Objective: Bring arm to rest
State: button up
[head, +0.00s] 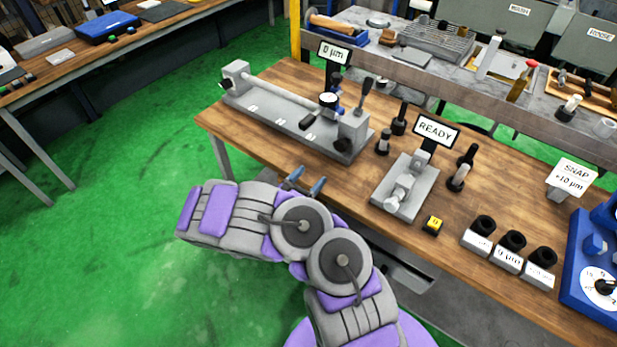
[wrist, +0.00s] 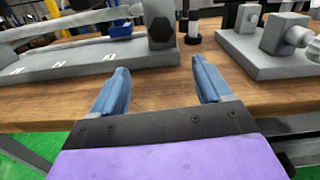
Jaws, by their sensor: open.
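My gripper (head: 305,181) has two blue fingers, spread apart with nothing between them. In the head view my arm is folded, grey and purple, in front of the wooden workbench (head: 225,118), and the fingers point toward its front edge. In the wrist view the gripper (wrist: 158,88) faces the bench top (wrist: 150,103), with the fingertips at the level of the bench and apart from the fixtures.
A long grey fixture with a bar (head: 290,120) stands on the bench ahead. A grey device (head: 405,188) with a READY sign (head: 436,130) stands to its right. A yellow button (head: 433,225) and black-topped blocks (head: 508,250) sit further right. Green floor (head: 130,200) is clear at left.

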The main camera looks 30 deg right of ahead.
dwell(0.5)
jog(key=s+d+r+m+g+y, duration=0.1)
jog(key=s+d+r+m+g, duration=0.2)
jog(key=s+r+m+g, duration=0.5)
jog(key=s+d+r+m+g+y, duration=0.15)
jog(key=s+r+m+g, duration=0.35)
jog(key=s+r+m, duration=0.7)
jog(key=s+a+r+m+t+y, duration=0.1)
jog(key=s+a+t+y, duration=0.1)
jog(key=s+a+y, duration=0.5)
jog(key=s+a+r+m+t+y, duration=0.2)
jog(key=s+a+y, duration=0.5)
jog(key=a, duration=1)
jog(key=shift+s+a+r, duration=0.25)
jog(key=shift+s, duration=0.7)
jog(key=shift+d, duration=0.1)
